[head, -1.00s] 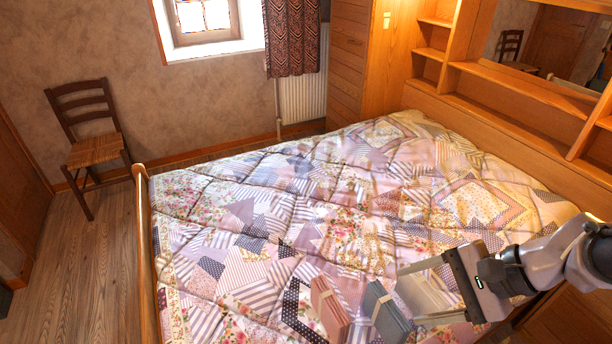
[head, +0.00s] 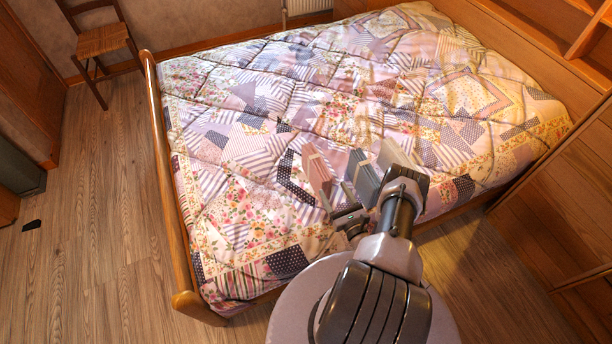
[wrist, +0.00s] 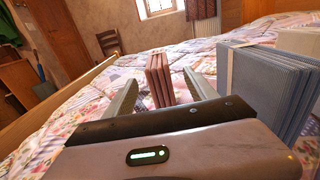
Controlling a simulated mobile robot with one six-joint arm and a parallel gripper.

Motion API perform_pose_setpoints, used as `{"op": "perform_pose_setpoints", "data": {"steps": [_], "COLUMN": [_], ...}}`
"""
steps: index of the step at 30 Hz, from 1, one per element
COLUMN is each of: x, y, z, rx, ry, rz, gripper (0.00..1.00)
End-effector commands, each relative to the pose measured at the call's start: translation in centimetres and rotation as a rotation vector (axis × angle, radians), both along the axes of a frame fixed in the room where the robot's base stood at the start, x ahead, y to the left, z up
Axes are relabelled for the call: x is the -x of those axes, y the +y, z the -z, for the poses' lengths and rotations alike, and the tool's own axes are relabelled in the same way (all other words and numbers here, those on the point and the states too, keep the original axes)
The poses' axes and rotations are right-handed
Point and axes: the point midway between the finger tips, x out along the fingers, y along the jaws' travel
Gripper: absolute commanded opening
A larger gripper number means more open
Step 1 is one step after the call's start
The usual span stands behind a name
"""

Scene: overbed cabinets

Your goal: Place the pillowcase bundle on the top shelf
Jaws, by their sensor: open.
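A pink folded cloth bundle (head: 317,170) with a pale band stands on edge on the bed. A blue-grey banded bundle (head: 364,177) stands just right of it, and a pale bundle (head: 395,155) lies beyond, partly behind my arm. I cannot tell which one is the pillowcase bundle. My gripper (head: 337,199) is open and empty, low at the near side of the bundles. In the wrist view the pink bundle (wrist: 158,78) stands ahead, between the lines of the two fingers, apart from them. The blue-grey bundle (wrist: 268,85) is close on the right, outside the fingers.
The patchwork quilt (head: 270,110) is clear beyond the bundles. The wooden footboard (head: 160,190) runs down the bed's left side. Wooden shelving (head: 590,35) shows only in part at upper right; the top shelf is out of view.

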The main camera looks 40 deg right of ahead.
Motion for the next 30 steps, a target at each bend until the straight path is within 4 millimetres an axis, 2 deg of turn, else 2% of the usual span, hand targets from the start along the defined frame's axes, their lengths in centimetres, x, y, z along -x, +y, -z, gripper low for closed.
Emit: {"op": "perform_pose_setpoints", "data": {"steps": [3,6,11,18,21,26,27,30], "x": [-3.0,-4.9,-6.6,-10.9,-11.7,-11.7,-11.7,-11.7], "y": [-0.6,-1.0,-1.5,-2.2,-2.4,-2.4,-2.4,-2.4], "z": [0.5,0.4,0.2,1.0,0.8,0.6,0.6,0.6], "rx": [0.002,0.001,-0.001,0.0,-0.003,-0.003,-0.003,-0.003], "ry": [-0.001,-0.002,0.0,-0.002,-0.001,0.0,0.0,0.0], "rz": [-0.006,-0.005,-0.004,-0.006,-0.004,-0.004,-0.004,-0.004], "gripper": [0.65,0.65,0.65,0.65,0.65,0.65,0.64,0.44]}}
